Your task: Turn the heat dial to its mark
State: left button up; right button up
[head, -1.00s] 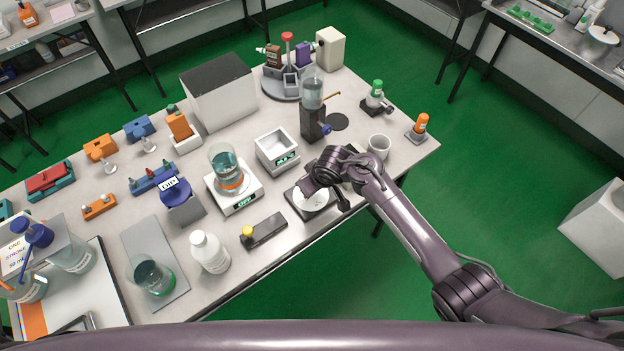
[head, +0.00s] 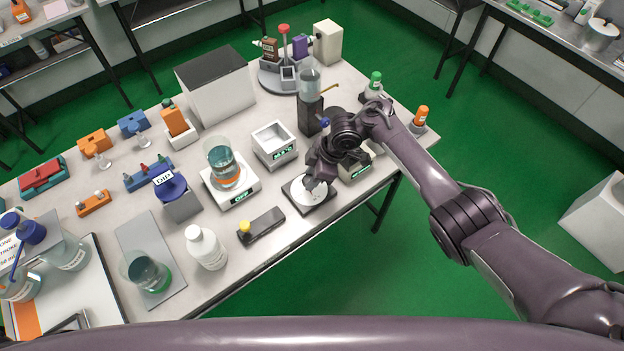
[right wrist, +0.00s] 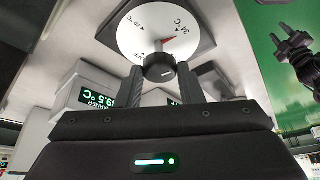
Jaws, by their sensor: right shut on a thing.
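The heat dial is a round white plate (head: 308,192) on a dark square base near the table's front edge. In the right wrist view the white plate (right wrist: 150,22) carries printed temperature labels and a red mark (right wrist: 168,39) near one of them. The dial's black knob (right wrist: 157,69) sits at its middle and bears a short white line pointing to the lower right, away from the red mark. My right gripper (head: 316,184) is at the dial. Its two fingers (right wrist: 160,80) are shut on the knob from both sides. My left gripper is out of view.
A yellow-knobbed black block (head: 262,227) lies to the left.

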jog(key=shift+w+n+g+b, duration=0.1)
jog(key=shift+n+g+b, duration=0.4)
jog(key=shift+n+b, duration=0.8)
jog(key=o, duration=1)
jog(key=shift+c, duration=0.2)
